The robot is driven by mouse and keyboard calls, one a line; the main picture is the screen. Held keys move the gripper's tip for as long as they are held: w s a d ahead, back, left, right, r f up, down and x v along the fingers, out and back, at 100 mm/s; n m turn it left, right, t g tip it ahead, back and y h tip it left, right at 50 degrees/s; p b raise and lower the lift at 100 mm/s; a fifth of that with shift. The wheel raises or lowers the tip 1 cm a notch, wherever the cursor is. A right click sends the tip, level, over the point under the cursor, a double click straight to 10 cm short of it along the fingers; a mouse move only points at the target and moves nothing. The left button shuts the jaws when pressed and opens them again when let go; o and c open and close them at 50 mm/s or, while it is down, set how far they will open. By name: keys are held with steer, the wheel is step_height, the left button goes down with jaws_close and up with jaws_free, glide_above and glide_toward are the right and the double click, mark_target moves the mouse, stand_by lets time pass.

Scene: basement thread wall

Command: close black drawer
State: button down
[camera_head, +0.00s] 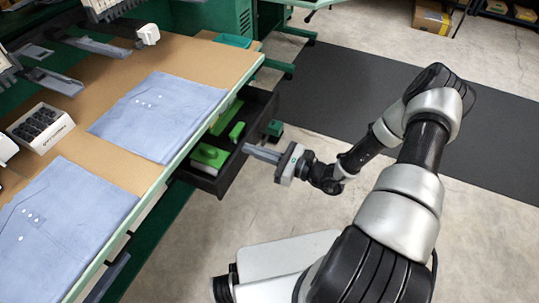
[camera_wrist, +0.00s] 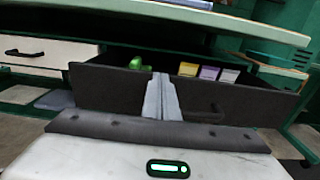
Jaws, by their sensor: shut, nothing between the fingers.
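The black drawer (camera_head: 229,176) stands pulled out from under the workbench in the head view. Green items lie inside it. In the wrist view its dark front panel (camera_wrist: 255,104) spans most of the picture, with a dark handle (camera_wrist: 205,114) just right of my fingers. My gripper (camera_head: 247,151) is shut and empty, its fingers pointing at the drawer's front from the outside. The fingertips (camera_wrist: 160,78) overlap the panel in the wrist view, left of the handle. I cannot tell whether they touch it.
The workbench (camera_head: 196,57) above the drawer holds folded blue shirts (camera_head: 160,115) and a box of dark spools (camera_head: 40,128). A green bin (camera_head: 232,41) sits at its far end. A light drawer front (camera_wrist: 45,55) shows left in the wrist view. Floor beside the bench is mostly clear.

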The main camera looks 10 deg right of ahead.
steer(key=x, duration=1.7)
steer(key=shift+w+a, duration=0.25)
steer(key=shift+a, duration=0.05)
steer(key=shift+a+r, duration=0.1)
steer(key=shift+w+a+r, duration=0.1)
